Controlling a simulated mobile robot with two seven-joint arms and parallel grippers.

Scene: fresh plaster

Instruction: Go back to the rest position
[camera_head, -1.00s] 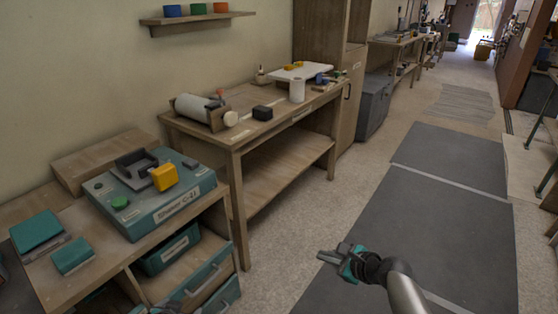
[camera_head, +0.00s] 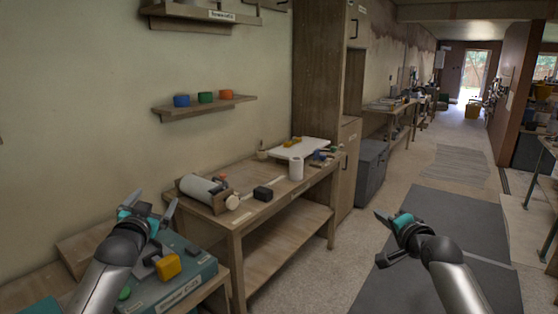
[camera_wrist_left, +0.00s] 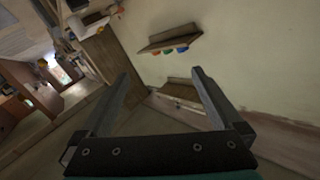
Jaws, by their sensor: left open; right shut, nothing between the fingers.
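My left gripper (camera_head: 152,203) is raised in the air at the lower left of the head view, in front of the teal machine. In the left wrist view (camera_wrist_left: 160,74) its two fingers stand wide apart with nothing between them. My right gripper (camera_head: 380,216) hangs over the floor at the right, clear of furniture, with its fingers shut and empty.
The teal machine (camera_head: 197,275) with a yellow block (camera_head: 168,266) is partly hidden behind my left arm. A wooden workbench (camera_head: 237,228) holds a roller and small items. A wall shelf (camera_head: 205,106) has three coloured pieces. Dark floor mats (camera_head: 440,225) lie clear at the right.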

